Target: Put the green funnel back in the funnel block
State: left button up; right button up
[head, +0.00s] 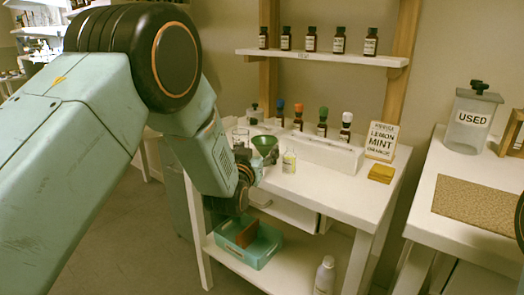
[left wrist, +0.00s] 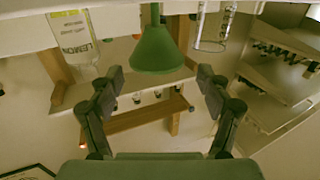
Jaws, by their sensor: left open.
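The green funnel (head: 264,144) stands wide mouth up on the white table, just beyond my left gripper. In the left wrist view, which looks upside down, the funnel (left wrist: 160,50) is centred ahead of the fingers, its stem toward the white surface. My left gripper (left wrist: 160,78) is open, with a finger to each side of the funnel's line and nothing held. In the head view my left gripper (head: 250,172) is at the table's front edge, partly hidden by its own wrist. I cannot make out the funnel block for certain. My right gripper is not in view.
A long white rack (head: 318,153) with several dropper bottles lies behind. A lemon mint sign (head: 382,140) and a yellow block (head: 381,173) are at the right.

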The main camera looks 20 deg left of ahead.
aim_at(264, 140)
pick_arm(q)
jog(key=shift+w+d, duration=0.2)
jog(key=shift+w, duration=0.5)
jog(key=w+b, duration=0.2)
jog(key=w, duration=0.2)
jog(key=shift+a, duration=0.15)
jog(key=shift+w+r, duration=0.1)
jog(key=shift+w, duration=0.35)
jog(key=shift+r, duration=0.1)
jog(key=c, duration=0.8)
